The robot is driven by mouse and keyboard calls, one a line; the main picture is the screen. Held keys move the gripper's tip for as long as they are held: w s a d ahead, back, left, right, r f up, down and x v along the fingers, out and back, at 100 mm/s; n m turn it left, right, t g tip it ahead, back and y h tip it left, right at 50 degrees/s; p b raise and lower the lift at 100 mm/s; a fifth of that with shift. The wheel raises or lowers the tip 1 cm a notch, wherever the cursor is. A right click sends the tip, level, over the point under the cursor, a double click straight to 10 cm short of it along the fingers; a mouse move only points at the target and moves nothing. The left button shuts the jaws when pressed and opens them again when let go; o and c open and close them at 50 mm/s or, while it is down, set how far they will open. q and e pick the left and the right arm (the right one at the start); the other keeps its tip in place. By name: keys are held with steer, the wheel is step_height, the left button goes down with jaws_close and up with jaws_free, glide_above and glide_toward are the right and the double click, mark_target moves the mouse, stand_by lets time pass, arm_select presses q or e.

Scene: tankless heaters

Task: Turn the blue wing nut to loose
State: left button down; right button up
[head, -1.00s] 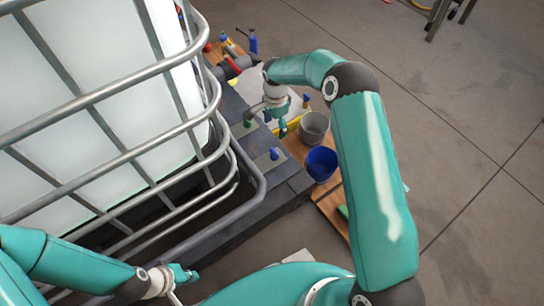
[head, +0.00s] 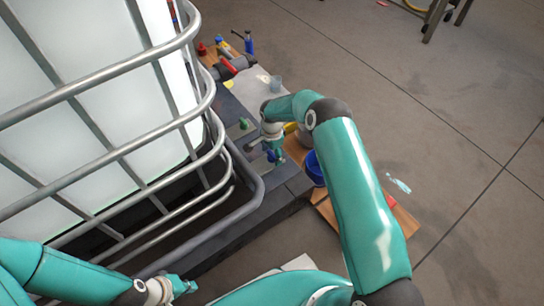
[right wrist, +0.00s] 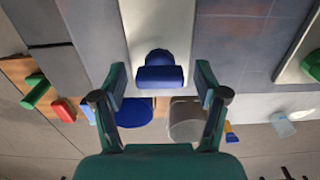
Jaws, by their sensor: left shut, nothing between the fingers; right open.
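The blue wing nut (right wrist: 160,72) sits on a pale plate (right wrist: 138,28) in the right wrist view. My right gripper (right wrist: 160,88) is open, with one finger on each side of the nut. Gaps show between the nut and both fingers, and I see no contact. In the head view the right gripper (head: 273,153) is low over the dark platform, and the blue nut is largely hidden by it. My left gripper (head: 184,286) is shut and empty at the bottom of the head view, away from the nut.
A green wing nut (head: 243,123) stands nearby on the platform. A blue bucket (head: 313,169) and a grey bucket (right wrist: 187,121) are beside the platform. A white tank in a metal cage (head: 100,85) fills the left of the head view. Open floor (head: 470,110) lies right.

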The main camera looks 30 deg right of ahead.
steer(key=shift+f, duration=0.35)
steer(key=shift+c, duration=0.3)
steer(key=c, duration=1.1)
